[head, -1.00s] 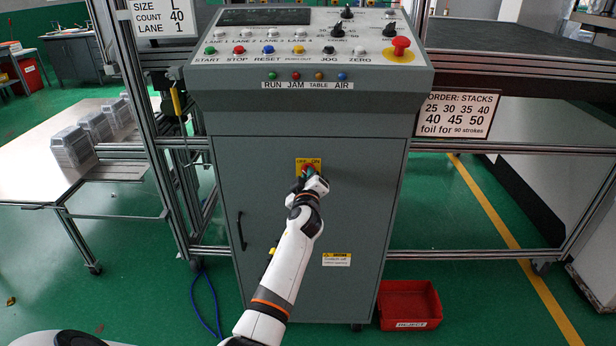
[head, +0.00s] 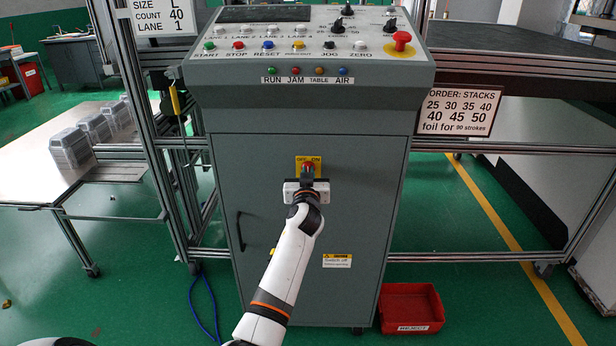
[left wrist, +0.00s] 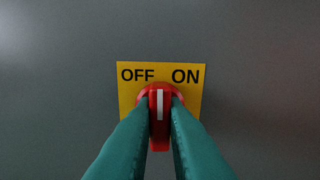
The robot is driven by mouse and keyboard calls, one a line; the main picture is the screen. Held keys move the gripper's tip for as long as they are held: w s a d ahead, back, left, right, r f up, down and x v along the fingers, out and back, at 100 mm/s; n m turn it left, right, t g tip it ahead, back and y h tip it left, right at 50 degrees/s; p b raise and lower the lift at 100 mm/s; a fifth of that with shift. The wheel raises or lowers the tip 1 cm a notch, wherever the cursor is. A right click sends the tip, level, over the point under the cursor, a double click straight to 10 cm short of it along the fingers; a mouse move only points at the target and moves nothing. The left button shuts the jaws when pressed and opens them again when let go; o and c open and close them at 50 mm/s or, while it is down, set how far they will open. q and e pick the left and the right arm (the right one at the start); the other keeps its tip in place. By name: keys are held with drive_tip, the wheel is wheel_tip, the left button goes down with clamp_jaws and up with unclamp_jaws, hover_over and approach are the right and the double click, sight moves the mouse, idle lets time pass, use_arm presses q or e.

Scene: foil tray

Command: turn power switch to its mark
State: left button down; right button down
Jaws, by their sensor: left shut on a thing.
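The power switch is a red knob (head: 308,167) on a yellow plate (head: 298,161) on the front of the grey cabinet. In the left wrist view the knob (left wrist: 159,92) has a white line pointing straight up. The line lies between the words OFF and ON on the plate (left wrist: 193,99), on neither word. My left gripper (head: 307,178) reaches up to the knob from below. My right gripper is not in view.
Above the switch is a sloping control panel (head: 225,75) with buttons and a red emergency knob (head: 401,41). A door handle (head: 241,230) sticks out at the cabinet's left. A red bin (head: 410,300) stands on the floor at right. Foil trays (head: 70,148) sit on the left table.

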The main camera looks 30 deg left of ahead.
use_arm(q)
drive_tip(key=shift+m+p, duration=0.3)
drive_tip(key=shift+m, duration=4.3)
drive_tip(key=shift+f, duration=0.1)
drive_tip(key=c, duration=1.5)
unclamp_jaws()
drive_tip(key=shift+o, duration=0.2)
drive_tip(key=v, duration=1.2)
